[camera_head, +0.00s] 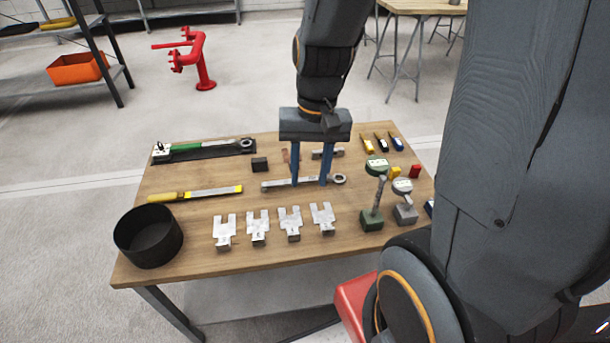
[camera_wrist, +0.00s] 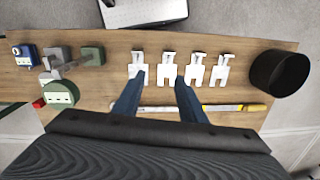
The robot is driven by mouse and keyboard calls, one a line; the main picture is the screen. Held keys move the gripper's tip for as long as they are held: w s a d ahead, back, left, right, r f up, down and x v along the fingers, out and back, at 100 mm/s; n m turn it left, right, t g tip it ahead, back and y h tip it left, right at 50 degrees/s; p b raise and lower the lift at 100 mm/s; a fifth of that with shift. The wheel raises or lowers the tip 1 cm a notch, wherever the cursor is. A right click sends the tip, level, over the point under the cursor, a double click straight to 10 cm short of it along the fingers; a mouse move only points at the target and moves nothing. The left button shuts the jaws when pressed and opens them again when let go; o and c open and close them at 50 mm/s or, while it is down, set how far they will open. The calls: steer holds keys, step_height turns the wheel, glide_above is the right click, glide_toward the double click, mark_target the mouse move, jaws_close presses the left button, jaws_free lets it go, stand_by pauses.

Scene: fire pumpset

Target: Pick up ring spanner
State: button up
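The ring spanner (camera_head: 275,184) is a silver bar lying flat on the wooden table (camera_head: 205,262), its ring end at the right in the head view. My gripper (camera_head: 309,182) points down over it, with two blue fingers spread apart along its length. The fingertips appear at or just above the spanner; I cannot tell whether they touch it. In the wrist view, my gripper (camera_wrist: 154,100) is open, and a silver strip, seemingly the spanner (camera_wrist: 156,109), shows between the fingers. The fingers and gripper body hide the rest.
Several notched metal plates (camera_head: 257,228) stand in front of the spanner. A yellow-handled file (camera_head: 195,194) and black bowl (camera_head: 148,236) lie left. A torque wrench (camera_head: 205,148) is at the back left. Dial gauges on stands (camera_head: 372,215) are at the right.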

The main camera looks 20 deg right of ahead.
steer(key=w+d+f+m+y+p, duration=0.2)
steer(key=w+f+m+p, duration=0.2)
steer(key=w+m, duration=0.55)
steer(key=m+t+y+p, duration=0.1)
steer(key=m+p, duration=0.2)
steer(key=m, duration=0.4)
glide_above(304, 179)
step_height(304, 179, down, 7)
steer(key=shift+s+d+r, duration=0.1)
steer(key=shift+r, duration=0.05)
steer(key=shift+f+m+y, duration=0.25)
steer(key=shift+f+y, duration=0.05)
steer(key=shift+f, duration=0.3)
steer(key=shift+a+p+x, duration=0.15)
steer(key=shift+p+x, duration=0.5)
steer(key=shift+x, duration=1.1)
steer(key=shift+a+p+x, duration=0.1)
steer(key=shift+p+x, duration=0.55)
steer(key=shift+x, duration=1.05)
steer(key=shift+r, duration=0.1)
jaws_close()
